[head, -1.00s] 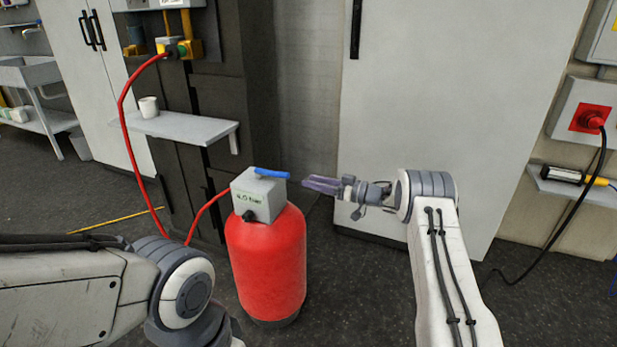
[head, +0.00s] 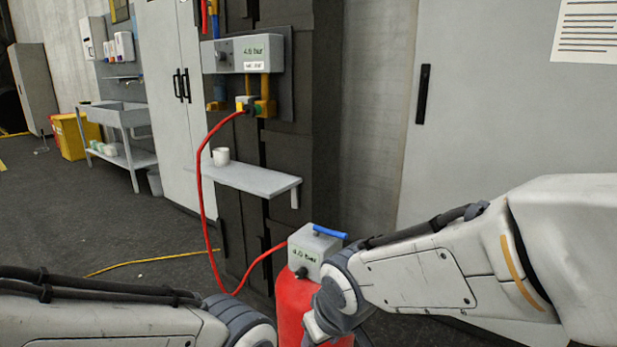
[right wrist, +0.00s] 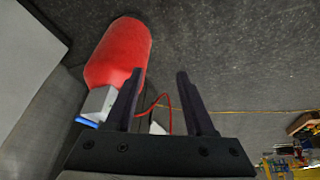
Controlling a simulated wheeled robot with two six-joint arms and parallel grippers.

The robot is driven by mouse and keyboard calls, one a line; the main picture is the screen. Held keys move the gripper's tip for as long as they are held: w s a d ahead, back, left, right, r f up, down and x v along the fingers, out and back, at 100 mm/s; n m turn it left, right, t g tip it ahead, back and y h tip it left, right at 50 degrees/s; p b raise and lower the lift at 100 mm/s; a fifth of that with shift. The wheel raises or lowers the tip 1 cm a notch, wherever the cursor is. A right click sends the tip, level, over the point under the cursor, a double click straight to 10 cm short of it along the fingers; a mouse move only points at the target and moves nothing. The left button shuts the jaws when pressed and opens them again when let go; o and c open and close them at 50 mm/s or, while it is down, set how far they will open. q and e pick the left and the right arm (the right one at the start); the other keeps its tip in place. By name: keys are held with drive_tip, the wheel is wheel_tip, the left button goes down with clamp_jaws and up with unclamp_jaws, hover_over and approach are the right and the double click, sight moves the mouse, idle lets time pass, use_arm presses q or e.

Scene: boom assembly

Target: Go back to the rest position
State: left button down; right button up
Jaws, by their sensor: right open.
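My right gripper (right wrist: 159,74) is open and empty in the right wrist view, its two dark fingers apart. In the head view my right arm folds in from the right, and its gripper does not show. My left arm enters at the lower left; its gripper is out of view. A red tank (head: 291,308) stands on the floor, partly hidden by my right arm. The tank (right wrist: 118,52) also shows in the right wrist view, left of the fingers.
A red hose (head: 203,190) runs from a wall panel (head: 230,55) to the tank. A shelf (head: 252,180) with a white cup (head: 221,156) juts out behind it. Grey cabinets stand behind. Open floor (head: 60,220) lies at the left.

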drive_tip(key=s+d+f+n+g, duration=0.1)
drive_tip(key=s+g, duration=0.1)
drive_tip(key=s, duration=0.7)
drive_tip(key=s+d+f+n+g, duration=0.1)
drive_tip(key=s+d+g, duration=0.1)
drive_tip(key=s, duration=0.6)
wheel_tip(320, 180, up, 26)
drive_tip(key=p, duration=2.6)
drive_tip(key=shift+w+a+h, duration=0.2)
drive_tip(key=shift+w+h, duration=0.1)
drive_tip(key=shift+w, duration=0.1)
drive_tip(key=shift+w+a, duration=0.1)
